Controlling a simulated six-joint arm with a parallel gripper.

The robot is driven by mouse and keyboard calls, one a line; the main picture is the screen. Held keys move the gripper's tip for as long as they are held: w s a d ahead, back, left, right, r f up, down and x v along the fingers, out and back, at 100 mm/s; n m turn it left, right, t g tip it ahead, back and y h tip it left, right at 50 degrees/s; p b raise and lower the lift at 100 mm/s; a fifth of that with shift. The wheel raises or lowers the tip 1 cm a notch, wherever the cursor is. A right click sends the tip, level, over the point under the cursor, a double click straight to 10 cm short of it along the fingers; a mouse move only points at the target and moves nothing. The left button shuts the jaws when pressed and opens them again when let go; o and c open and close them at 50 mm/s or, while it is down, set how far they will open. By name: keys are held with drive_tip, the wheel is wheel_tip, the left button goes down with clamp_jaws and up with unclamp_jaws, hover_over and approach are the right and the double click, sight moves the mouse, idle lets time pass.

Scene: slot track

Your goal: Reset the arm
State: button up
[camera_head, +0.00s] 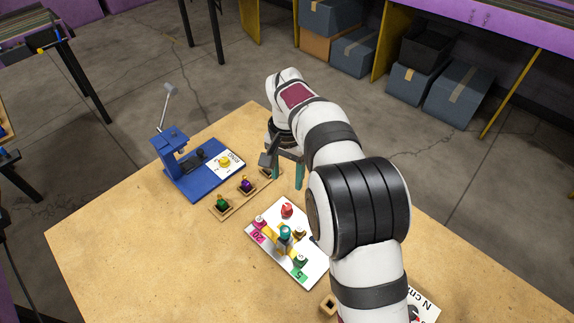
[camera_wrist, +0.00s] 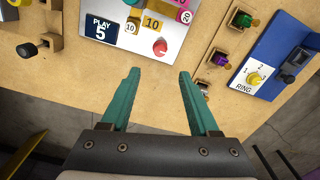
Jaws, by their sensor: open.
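My gripper (camera_head: 287,178) is open and empty above the far part of the wooden table. In the wrist view its two teal fingers (camera_wrist: 158,75) stand wide apart with only bare table between them. A white board (camera_head: 317,270) holds several coloured pieces, among them a red one (camera_head: 287,211) nearest my gripper. The red piece also shows in the wrist view (camera_wrist: 160,47). A row of wooden holders bears a green piece (camera_head: 222,203) and a purple piece (camera_head: 246,186). My gripper hides part of the third holder.
A blue stand with a lever (camera_head: 172,180) and a yellow piece (camera_head: 224,161) on its white plate stands at the table's far left. A dark "PLAY 5" panel (camera_wrist: 101,31) shows on the board. The table's left front (camera_head: 130,235) is clear.

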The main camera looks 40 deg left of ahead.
wheel_tip(320, 180, up, 4)
drive_tip(key=shift+f, duration=0.15)
idle(0.3)
drive_tip(key=d+r+m, duration=0.2)
drive_tip(key=d+r, duration=0.2)
drive_tip(key=d, duration=0.8)
drive_tip(key=d+r+m, duration=0.2)
drive_tip(key=d+r, duration=0.2)
drive_tip(key=d, duration=0.8)
drive_tip(key=s+d+f+m+y, duration=0.1)
drive_tip(key=s+d+f+m, duration=0.1)
drive_tip(key=s+d, duration=0.5)
drive_tip(key=s+d+f+m, duration=0.2)
drive_tip(key=s+d, duration=0.5)
drive_tip(key=s, duration=0.2)
drive_tip(key=shift+y, duration=0.4)
drive_tip(key=shift+d, duration=0.1)
